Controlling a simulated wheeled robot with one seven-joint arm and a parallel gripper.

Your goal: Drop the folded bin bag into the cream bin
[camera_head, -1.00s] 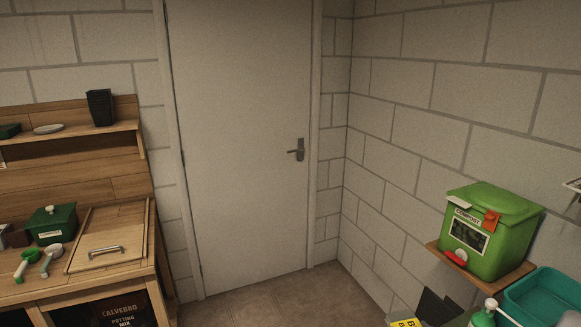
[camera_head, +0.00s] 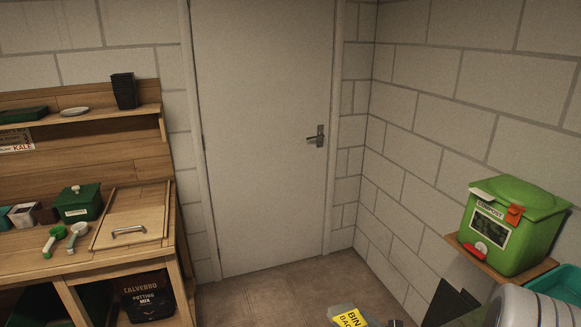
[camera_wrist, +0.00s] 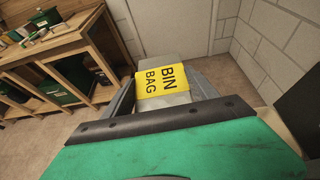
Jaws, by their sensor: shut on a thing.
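The folded bin bag (camera_wrist: 168,80) is grey with a yellow label reading "BIN BAG". In the wrist view it is between the two fingers of my gripper (camera_wrist: 165,88), which is shut on it and holds it above the floor. The bag also shows at the bottom edge of the head view (camera_head: 350,317), partly cut off. The cream bin is not seen in either view.
A wooden potting bench (camera_head: 90,266) with a green box and scoops stands at the left. A closed door (camera_head: 265,120) is ahead. A green compost caddy (camera_head: 510,225) sits on a wall shelf at the right, beside a teal tub (camera_head: 562,285). Tiled floor (camera_head: 260,290) before the door is clear.

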